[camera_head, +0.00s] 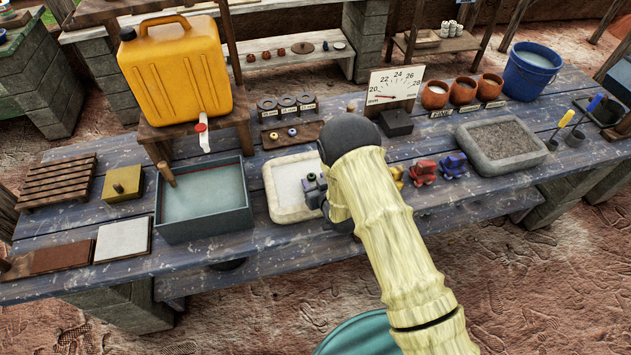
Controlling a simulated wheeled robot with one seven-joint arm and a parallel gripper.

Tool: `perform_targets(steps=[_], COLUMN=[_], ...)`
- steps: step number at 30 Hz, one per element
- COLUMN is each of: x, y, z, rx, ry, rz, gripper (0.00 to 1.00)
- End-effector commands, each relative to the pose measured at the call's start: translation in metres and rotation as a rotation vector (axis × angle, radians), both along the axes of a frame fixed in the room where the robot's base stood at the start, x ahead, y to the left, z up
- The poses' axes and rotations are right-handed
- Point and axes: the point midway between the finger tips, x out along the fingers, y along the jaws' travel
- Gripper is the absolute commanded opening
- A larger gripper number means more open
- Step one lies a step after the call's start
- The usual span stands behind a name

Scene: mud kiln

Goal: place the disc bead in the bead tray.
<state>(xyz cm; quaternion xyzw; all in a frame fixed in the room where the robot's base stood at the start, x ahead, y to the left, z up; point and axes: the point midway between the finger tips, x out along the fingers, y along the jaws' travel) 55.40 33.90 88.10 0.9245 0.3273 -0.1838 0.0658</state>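My gripper (312,187) is over the right side of a shallow cream tray (270,193) with a pale, sandy-looking bed. Its small fingers point left and down, and my arm covers much of it. I cannot tell whether it is open or whether it holds anything. No disc bead can be made out for sure; one may be hidden at the fingers. A small dark brown tray (312,132), which looks like the bead tray, lies behind the cream tray. It holds a blue-and-white bead (292,132) and a yellowish bead (274,135).
Three dark ring gauges (286,102) stand behind the brown tray. A water basin (205,198) and a yellow jug (176,70) are left. A dial gauge (395,88), coloured figures (423,172) and a grey grit tray (500,145) are right.

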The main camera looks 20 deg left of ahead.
Motion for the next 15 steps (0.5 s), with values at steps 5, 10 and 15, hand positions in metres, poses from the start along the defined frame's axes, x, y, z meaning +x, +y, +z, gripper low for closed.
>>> perform_targets(steps=[5, 10, 15], x=[0.0000, 0.0000, -0.0067], y=[0.0000, 0.0000, -0.0058], z=[0.0003, 0.0022, 0.0043], rx=[0.000, 0.000, -0.002], ry=[0.000, 0.000, 0.001], rz=[0.000, 0.000, -0.001], gripper=[0.47, 0.47, 0.47])
